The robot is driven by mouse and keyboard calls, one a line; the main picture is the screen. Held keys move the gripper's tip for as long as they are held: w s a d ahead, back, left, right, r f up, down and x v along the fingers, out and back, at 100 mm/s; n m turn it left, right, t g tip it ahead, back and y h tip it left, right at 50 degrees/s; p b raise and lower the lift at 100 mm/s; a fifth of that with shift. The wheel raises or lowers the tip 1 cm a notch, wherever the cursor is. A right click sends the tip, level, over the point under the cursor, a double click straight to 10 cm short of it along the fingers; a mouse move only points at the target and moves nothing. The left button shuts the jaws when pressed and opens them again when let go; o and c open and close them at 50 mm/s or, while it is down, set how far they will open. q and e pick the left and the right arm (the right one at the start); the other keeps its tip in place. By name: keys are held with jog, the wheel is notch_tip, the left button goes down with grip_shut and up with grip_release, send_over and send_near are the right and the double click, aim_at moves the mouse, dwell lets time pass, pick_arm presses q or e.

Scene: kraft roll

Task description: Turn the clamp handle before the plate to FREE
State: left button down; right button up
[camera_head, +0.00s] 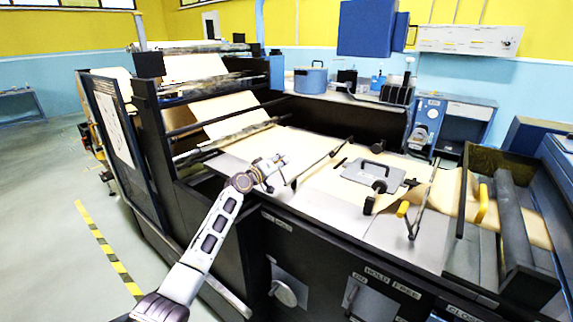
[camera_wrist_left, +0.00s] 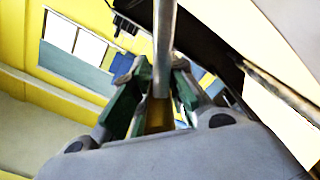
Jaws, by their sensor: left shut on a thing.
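My left gripper (camera_head: 272,176) reaches over the machine's front edge, at the near end of the clamp bar (camera_head: 318,164) left of the grey plate (camera_head: 360,171). In the left wrist view its fingers (camera_wrist_left: 155,100) are shut around a grey rod (camera_wrist_left: 163,45) with a yellow-brown part between them, seemingly this clamp's handle. The fingers mostly hide it in the head view. The plate has a black handle and lies on the brown paper. A small label (camera_head: 276,220) sits on the edge below the gripper, too small to read surely. My right gripper is not in view.
A HOLD FREE label (camera_head: 390,282) is on the front panel. The roller frame (camera_head: 150,125) stands left of my arm, and a dark trough (camera_head: 515,215) lies right.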

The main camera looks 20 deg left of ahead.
pick_arm(q)
jog(key=shift+w+a+f+n+b, duration=0.3)
jog(key=shift+a+f+n, duration=0.35)
jog(key=shift+n, duration=0.45)
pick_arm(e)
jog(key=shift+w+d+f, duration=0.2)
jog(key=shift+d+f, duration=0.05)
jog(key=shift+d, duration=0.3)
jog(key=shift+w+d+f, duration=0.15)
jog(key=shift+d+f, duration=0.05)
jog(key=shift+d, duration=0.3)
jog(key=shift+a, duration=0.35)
pick_arm(q)
jog(key=c, duration=1.4)
grip_release()
jog(key=shift+o, duration=0.2)
jog(key=shift+r, duration=0.1)
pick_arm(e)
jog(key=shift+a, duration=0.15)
pick_arm(q)
jog(key=shift+s, duration=0.2)
jog(key=v, duration=1.1)
jog(key=shift+s+a, duration=0.2)
jog(key=shift+s, duration=0.15)
